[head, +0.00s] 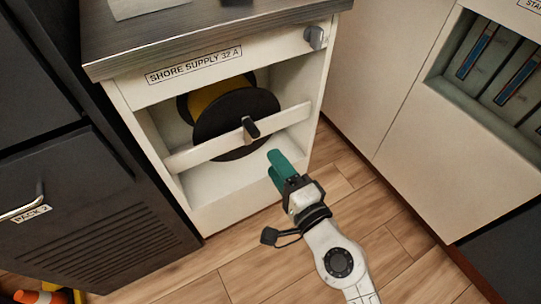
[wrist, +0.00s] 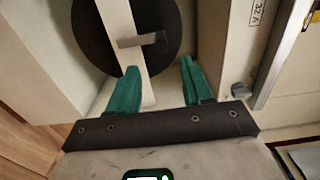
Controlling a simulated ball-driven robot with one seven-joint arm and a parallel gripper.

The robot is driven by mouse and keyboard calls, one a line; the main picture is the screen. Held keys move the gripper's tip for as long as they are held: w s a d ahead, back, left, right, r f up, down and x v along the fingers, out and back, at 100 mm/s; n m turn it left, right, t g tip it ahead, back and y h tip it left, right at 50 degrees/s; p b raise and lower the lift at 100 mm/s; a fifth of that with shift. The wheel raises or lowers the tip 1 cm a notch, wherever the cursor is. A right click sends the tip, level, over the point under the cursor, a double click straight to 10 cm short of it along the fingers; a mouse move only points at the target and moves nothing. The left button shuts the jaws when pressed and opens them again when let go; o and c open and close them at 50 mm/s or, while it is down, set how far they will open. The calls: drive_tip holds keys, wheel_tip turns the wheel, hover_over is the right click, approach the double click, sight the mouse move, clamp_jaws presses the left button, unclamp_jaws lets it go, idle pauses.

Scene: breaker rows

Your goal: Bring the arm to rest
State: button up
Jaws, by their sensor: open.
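My gripper (head: 279,171) has green fingers and points toward the lower right part of an open white cabinet. In the wrist view my gripper (wrist: 160,84) has its two fingers spread apart with nothing held between them. The white arm comes in from the bottom right of the head view. The cabinet front bears the label "SHORE SUPPLY 32 A" (head: 194,65). Inside the cabinet is a black and yellow reel (head: 235,115). A white crossbar (head: 205,151) with a dark handle (head: 250,128) runs in front of the reel; the handle also shows in the wrist view (wrist: 143,41).
A dark worktop (head: 215,32) overhangs the cabinet. A grey knob (head: 315,38) sits at its upper right. A dark cabinet labelled "PACK 2" (head: 32,214) stands left. A recess with blue-striped units (head: 478,52) is at right. The wooden floor (head: 395,245) is clear around my arm.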

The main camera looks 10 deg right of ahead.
drive_tip(key=shift+s, duration=0.2)
drive_tip(key=shift+d, duration=0.1)
idle(0.4)
drive_tip(key=s+d+r+m+h, duration=0.2)
drive_tip(key=d+m+h, duration=0.5)
drive_tip(key=d+m, duration=0.5)
drive_tip(key=s+d+r+m+h, duration=0.2)
drive_tip(key=d+m+h, duration=0.55)
drive_tip(key=m, duration=0.95)
drive_tip(key=s+d+f+m+g, duration=0.5)
drive_tip(key=d+f+m+g, duration=0.25)
drive_tip(key=m, duration=0.65)
drive_tip(key=s+a+f+m+g+y, duration=0.4)
drive_tip(key=s+f+m, duration=0.3)
drive_tip(key=s+a+f+m+g+y, duration=0.4)
drive_tip(key=s+f+m+y, duration=0.1)
drive_tip(key=s+f+m, duration=0.25)
wheel_tip(320, 180, up, 32)
drive_tip(key=p, duration=3.2)
drive_tip(key=shift+s+a+r+m+g, duration=0.15)
drive_tip(key=shift+s+m+g, duration=0.2)
drive_tip(key=shift+s, duration=0.05)
